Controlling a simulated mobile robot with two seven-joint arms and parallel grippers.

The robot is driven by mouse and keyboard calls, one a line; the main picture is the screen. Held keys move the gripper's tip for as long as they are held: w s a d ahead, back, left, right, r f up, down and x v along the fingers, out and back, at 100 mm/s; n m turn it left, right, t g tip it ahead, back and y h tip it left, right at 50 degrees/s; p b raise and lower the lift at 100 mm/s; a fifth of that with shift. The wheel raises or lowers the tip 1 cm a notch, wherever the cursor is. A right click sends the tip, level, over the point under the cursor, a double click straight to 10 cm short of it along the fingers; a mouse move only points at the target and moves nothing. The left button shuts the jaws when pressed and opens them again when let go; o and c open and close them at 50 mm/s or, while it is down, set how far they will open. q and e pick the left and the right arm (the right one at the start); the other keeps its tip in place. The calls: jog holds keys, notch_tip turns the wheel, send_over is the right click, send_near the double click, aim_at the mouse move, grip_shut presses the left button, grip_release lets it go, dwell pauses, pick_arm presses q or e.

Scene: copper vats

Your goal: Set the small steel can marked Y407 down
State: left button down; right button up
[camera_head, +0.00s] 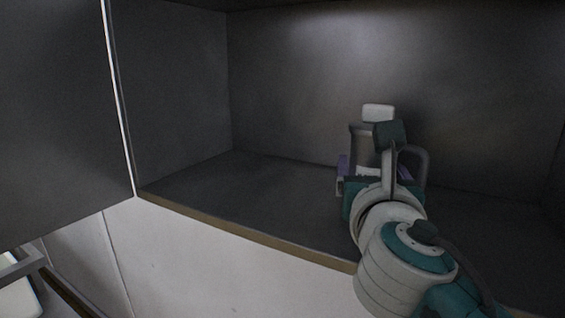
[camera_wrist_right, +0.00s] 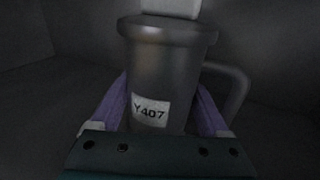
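The small steel can (camera_head: 361,146) is inside the dark cabinet, right of its middle, with a pale block-shaped top and a handle on its right side. In the right wrist view the can (camera_wrist_right: 165,75) looks upright, and its white label reads Y407. My right gripper (camera_head: 368,172) has its purple fingers against both sides of the can, so it appears shut on it. My gripper and wrist hide the can's base in the head view, so I cannot tell whether it touches the cabinet floor. My left gripper is not in view.
The cabinet floor (camera_head: 235,192) is bare to the left of the can. A brown front edge (camera_head: 235,228) runs along it. A dark panel (camera_head: 60,110) stands at the left of the opening. The back wall (camera_head: 300,95) is behind the can.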

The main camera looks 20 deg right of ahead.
jog(key=shift+o, duration=1.4)
jog(key=shift+r, duration=0.15)
jog(key=p+v, duration=0.1)
jog(key=v, duration=1.1)
